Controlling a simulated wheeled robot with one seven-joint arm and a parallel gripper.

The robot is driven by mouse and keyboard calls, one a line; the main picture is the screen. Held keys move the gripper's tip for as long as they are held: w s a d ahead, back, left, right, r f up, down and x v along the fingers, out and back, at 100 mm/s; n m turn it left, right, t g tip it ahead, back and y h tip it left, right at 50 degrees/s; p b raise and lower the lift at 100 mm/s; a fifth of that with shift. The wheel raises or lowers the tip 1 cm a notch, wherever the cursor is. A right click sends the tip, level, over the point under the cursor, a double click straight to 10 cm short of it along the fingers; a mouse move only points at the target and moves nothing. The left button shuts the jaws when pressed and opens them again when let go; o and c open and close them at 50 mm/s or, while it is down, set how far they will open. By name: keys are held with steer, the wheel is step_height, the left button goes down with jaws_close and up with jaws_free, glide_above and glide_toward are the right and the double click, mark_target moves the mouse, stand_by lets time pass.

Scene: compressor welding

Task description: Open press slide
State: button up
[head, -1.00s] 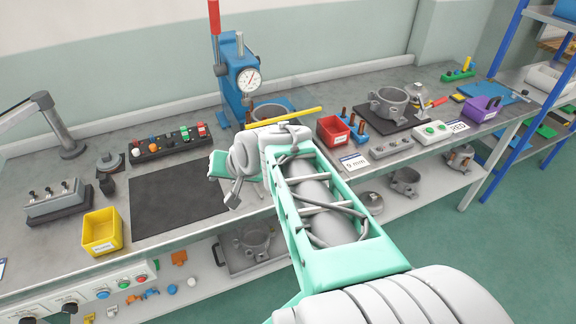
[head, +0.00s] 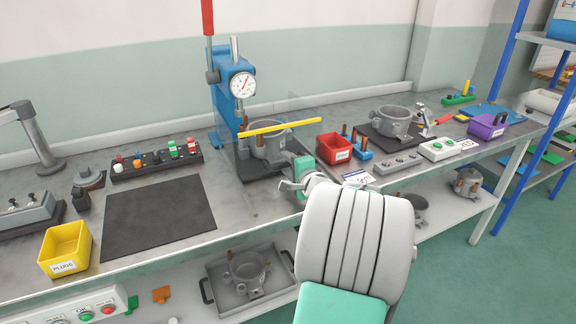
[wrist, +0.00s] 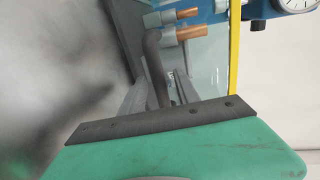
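The blue press (head: 228,100) stands at the back of the bench, with a red lever on top and a round dial gauge (head: 242,85). A clear panel with a yellow bar (head: 290,127) along its edge stands in front of the press; the bar also shows upright in the wrist view (wrist: 235,50). Behind the panel, a grey compressor shell (head: 268,146) with copper stubs sits on the press base. My gripper (head: 296,172) is just in front and right of the panel, below the bar, apparently empty. The wrist view shows one green jaw with a dark pad; its opening is unclear.
A red bin (head: 334,150) stands close to the right of my gripper, with copper pieces in a blue holder (head: 361,147) beside it. A dark mat (head: 160,222) lies bare at left. A yellow bin (head: 65,250) stands at the front left edge.

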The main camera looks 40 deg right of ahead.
steer(key=shift+c, duration=0.6)
jaws_close()
stand_by(0.8)
